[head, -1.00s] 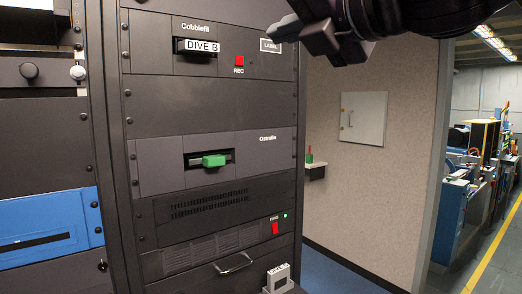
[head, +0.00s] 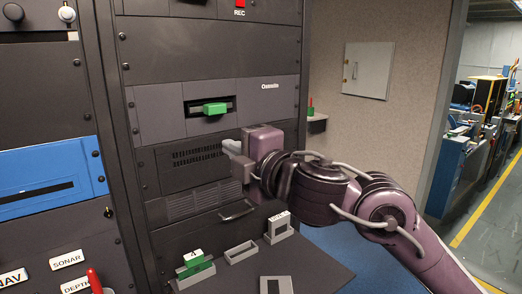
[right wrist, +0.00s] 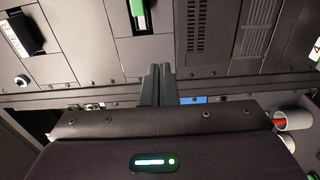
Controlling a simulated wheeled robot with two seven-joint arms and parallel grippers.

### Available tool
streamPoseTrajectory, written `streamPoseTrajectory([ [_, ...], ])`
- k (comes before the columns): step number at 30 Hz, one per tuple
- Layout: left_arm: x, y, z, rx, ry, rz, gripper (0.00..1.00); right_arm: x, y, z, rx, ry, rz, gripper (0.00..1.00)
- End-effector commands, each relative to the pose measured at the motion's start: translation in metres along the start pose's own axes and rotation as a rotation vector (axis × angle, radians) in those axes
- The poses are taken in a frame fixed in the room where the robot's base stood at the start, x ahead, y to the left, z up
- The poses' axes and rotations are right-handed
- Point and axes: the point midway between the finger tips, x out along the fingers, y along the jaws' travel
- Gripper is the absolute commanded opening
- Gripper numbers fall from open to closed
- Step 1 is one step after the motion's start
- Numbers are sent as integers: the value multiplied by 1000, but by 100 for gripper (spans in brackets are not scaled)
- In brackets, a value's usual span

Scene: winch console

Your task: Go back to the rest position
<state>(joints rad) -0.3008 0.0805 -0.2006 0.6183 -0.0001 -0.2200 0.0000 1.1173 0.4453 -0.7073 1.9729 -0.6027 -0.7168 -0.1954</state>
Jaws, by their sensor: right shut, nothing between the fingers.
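My right gripper (head: 234,160) is in front of the dark rack, beside the vent slots and below the green cartridge (head: 215,109) that sits in the Osmolin unit's slot. Its fingers are shut and empty. In the right wrist view the shut fingers (right wrist: 158,84) point at the rack, apart from the green cartridge (right wrist: 138,14). The right arm reaches in from the lower right of the head view. My left gripper is in neither view.
A shelf below holds a green block labelled 4 (head: 195,265), an empty grey holder (head: 241,252) and a labelled grey piece (head: 279,228). A drawer handle (head: 237,211) sticks out above it. A blue panel (head: 45,180) is at left. Blue floor lies open at right.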

Motion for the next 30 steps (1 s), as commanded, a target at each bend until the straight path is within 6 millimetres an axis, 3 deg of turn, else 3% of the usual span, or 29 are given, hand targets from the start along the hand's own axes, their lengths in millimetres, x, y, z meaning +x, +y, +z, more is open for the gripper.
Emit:
streamPoseTrajectory([
  [1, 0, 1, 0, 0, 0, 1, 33, -2, -24, 3, 97, -23, -19, 0],
  [5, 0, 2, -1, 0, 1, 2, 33, -15, -74, 18, 327, -118, -59, 0],
  [11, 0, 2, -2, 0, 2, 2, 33, -52, -162, 45, 683, -318, -151, 0],
  [17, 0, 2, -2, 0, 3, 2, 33, -115, -259, 67, 1019, -586, -279, 0],
  [21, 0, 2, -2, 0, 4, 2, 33, -175, -325, 71, 1225, -804, -382, 0],
  [24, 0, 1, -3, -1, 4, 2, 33, -215, -360, 68, 1333, -942, -444, 0],
  [30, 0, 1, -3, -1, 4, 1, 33, -280, -404, 57, 1471, -1157, -539, 0],
])
